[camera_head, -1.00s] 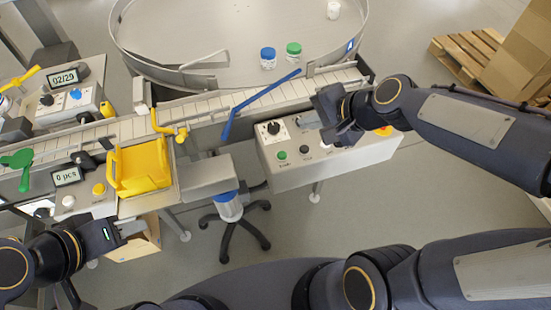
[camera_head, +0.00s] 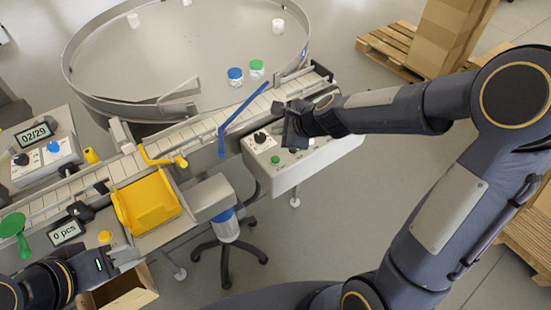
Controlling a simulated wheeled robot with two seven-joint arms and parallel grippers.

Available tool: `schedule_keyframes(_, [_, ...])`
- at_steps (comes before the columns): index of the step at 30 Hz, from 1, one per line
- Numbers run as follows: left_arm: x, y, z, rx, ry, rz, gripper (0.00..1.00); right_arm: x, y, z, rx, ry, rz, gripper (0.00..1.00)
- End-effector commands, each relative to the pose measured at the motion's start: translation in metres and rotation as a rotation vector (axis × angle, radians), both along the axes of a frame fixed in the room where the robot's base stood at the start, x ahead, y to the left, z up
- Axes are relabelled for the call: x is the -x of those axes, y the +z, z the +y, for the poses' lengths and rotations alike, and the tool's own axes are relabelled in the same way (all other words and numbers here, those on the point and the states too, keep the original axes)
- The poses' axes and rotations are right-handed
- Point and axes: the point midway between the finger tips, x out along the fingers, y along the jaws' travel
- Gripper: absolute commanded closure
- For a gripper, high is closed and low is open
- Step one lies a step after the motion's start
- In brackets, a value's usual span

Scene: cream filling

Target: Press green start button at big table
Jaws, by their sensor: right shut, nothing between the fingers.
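The green button (camera_head: 275,160) is on the sloped top of a white control box (camera_head: 305,172) in front of the big round table (camera_head: 82,98). A black rotary knob (camera_head: 260,137) is on a plate behind it, and a dark button sits to its right. My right gripper (camera_head: 281,112) is shut and empty. In the picture it is above the green button, over the box's back edge near the knob; its height is hard to judge. My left gripper (camera_head: 128,257) is at the lower left, near the yellow tray, away from this box; its finger gap is unclear.
A conveyor (camera_head: 196,130) with a blue bar (camera_head: 238,117) runs behind the box. A yellow tray (camera_head: 150,207) stands left. Blue-lidded (camera_head: 235,77) and green-lidded (camera_head: 257,70) jars stand on the round table. A pallet (camera_head: 388,50) is behind. Floor before the box is clear.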

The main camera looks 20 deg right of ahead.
Motion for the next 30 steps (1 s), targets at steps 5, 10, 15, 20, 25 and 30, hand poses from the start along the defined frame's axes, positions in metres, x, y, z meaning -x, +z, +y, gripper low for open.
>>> schedule_keyframes(5, [0.000,-0.015,0.000,0.000,0.000,0.000,0.64,0.000,-0.015,0.000,0.001,0.001,0.000,1.00])
schedule_keyframes(10, [0.000,-0.037,0.000,0.000,0.000,0.000,0.64,0.000,-0.038,0.000,0.001,0.001,0.000,1.00])
schedule_keyframes(15, [0.000,-0.063,0.000,0.000,0.000,0.000,0.64,0.000,-0.063,0.000,0.001,0.002,0.000,1.00])
schedule_keyframes(20, [0.000,-0.080,0.000,0.000,0.000,0.000,0.64,0.000,-0.081,0.000,0.001,0.001,0.000,1.00])
schedule_keyframes(25, [0.000,-0.086,0.000,0.000,0.000,0.000,0.64,0.000,-0.088,0.000,0.001,0.001,-0.001,1.00])
schedule_keyframes(30, [0.000,-0.085,0.000,0.000,0.000,0.000,0.64,0.000,-0.086,0.000,0.001,0.002,0.000,1.00])
